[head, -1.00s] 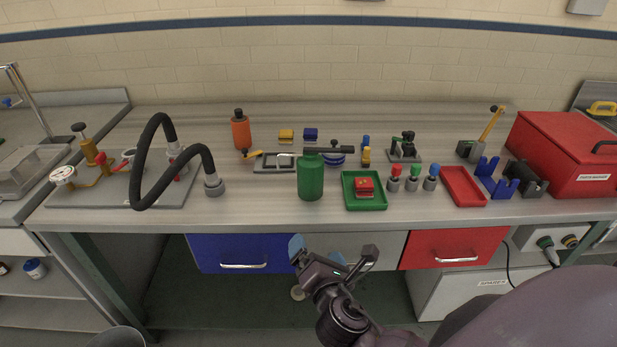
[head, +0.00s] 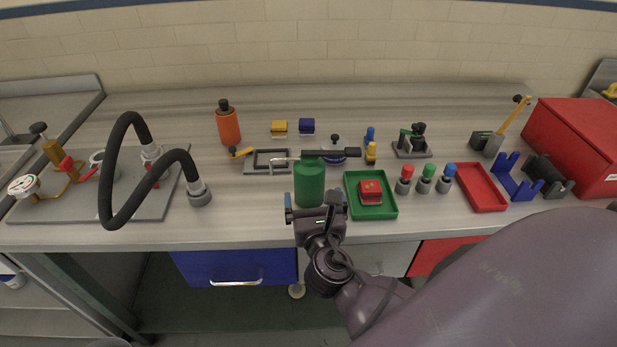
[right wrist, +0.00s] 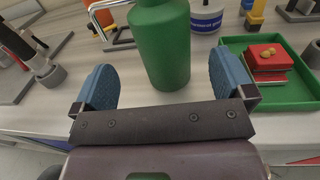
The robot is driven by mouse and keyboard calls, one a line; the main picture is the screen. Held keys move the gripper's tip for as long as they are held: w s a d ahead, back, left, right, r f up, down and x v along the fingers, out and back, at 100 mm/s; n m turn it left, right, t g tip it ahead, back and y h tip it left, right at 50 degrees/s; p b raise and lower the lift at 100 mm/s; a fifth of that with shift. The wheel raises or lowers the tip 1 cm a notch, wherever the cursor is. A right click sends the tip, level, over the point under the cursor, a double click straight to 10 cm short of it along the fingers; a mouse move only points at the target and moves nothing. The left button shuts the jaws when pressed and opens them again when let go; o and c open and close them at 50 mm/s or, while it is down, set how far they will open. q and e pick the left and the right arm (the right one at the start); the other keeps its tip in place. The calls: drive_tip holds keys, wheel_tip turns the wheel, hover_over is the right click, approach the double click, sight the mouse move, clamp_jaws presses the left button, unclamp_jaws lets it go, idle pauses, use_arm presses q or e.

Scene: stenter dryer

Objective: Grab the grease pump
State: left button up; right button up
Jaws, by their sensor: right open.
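The grease pump (head: 309,184) is a green cylinder with a dark top bar and a thin metal spout at its left. It stands upright near the front edge of the bench. My right gripper (head: 316,209) is open in front of it, at the bench's front edge. In the right wrist view, the green body (right wrist: 162,45) stands between the directions of the two blue finger pads of the gripper (right wrist: 163,84), with clear gaps on both sides. I cannot tell how far the pads reach around it. My left gripper is out of view.
A green tray (head: 389,209) with a red block (head: 371,192) sits close on the right. A grey frame (head: 249,165) lies behind left. A black hose (head: 113,165) arches at the left. An orange bottle (head: 228,126) stands farther back. The bench front left of the pump is clear.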

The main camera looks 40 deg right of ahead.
sight(311, 184)
drive_tip(key=x, duration=0.2)
drive_tip(key=shift+w+d, duration=0.2)
drive_tip(key=shift+w, duration=0.15)
drive_tip(key=shift+w+d+r, duration=0.15)
drive_tip(key=shift+w+d, duration=0.1)
drive_tip(key=shift+w, duration=0.2)
drive_tip(key=shift+x, duration=2.2)
drive_tip(key=shift+s+r, duration=0.1)
drive_tip(key=c, duration=1.1)
drive_tip(key=shift+r, duration=0.1)
drive_tip(key=shift+c, duration=1)
